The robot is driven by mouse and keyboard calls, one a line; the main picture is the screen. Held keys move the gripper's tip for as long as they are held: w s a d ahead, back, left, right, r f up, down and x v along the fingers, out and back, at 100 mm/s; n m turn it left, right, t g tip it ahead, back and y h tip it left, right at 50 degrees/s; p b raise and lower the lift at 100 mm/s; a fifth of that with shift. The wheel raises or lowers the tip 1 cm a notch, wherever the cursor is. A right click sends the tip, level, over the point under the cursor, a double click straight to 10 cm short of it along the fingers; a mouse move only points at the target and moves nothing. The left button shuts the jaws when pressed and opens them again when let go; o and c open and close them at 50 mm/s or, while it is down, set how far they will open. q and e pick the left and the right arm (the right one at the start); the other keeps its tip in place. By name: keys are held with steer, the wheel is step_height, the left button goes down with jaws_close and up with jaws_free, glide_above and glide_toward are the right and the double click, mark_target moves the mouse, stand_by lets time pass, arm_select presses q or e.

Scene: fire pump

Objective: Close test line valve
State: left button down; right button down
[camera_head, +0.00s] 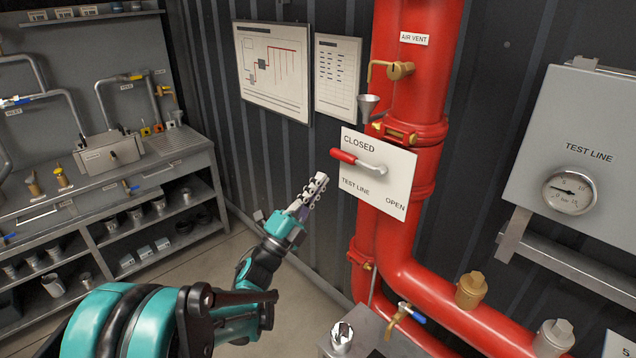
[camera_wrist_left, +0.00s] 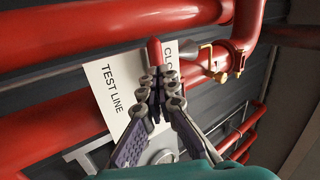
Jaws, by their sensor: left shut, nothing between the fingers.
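The test line valve has a lever with a red grip (camera_head: 343,156) and a metal arm, mounted in front of a white plate (camera_head: 383,194) on the red pipe. The plate reads CLOSED at upper left, TEST LINE at lower left and OPEN at lower right. The lever points left, its grip just below the word CLOSED. My left gripper (camera_head: 319,181) is shut and empty, below and left of the grip. In the left wrist view, the shut fingertips (camera_wrist_left: 160,77) overlap the plate, just short of the red grip (camera_wrist_left: 154,51). I cannot tell whether they touch. My right gripper is not visible.
Red pipes (camera_head: 418,60) run vertically and bend right. A brass air vent valve (camera_head: 399,70) and funnel (camera_head: 368,103) sit above the plate. A grey box with a gauge (camera_head: 570,191) is at right, a workbench (camera_head: 110,180) at left. A blue-handled tap (camera_head: 411,312) is below.

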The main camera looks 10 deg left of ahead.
arm_select(q)
steer(key=s+a+f+n+g+y, duration=0.2)
steer(key=s+a+f+n+y, duration=0.25)
steer(key=n+y, duration=0.4)
steer(key=s+a+f+n+g+y, duration=0.2)
steer(key=s+a+f+n+y, duration=0.15)
steer(key=a+n+y, duration=0.5)
steer(key=s+d+f+n+g+h, duration=0.2)
steer(key=s+d+f+g, duration=0.3)
steer(key=s+f, duration=0.2)
steer(key=s+d+f+n+g+h, duration=0.2)
steer(key=s+d+f+g, duration=0.3)
steer(key=s, duration=0.6)
step_height(320, 180, down, 3)
steer(key=shift+s+r+n+h, duration=0.2)
steer(key=shift+s+n+h, duration=0.15)
steer(key=shift+n, duration=0.35)
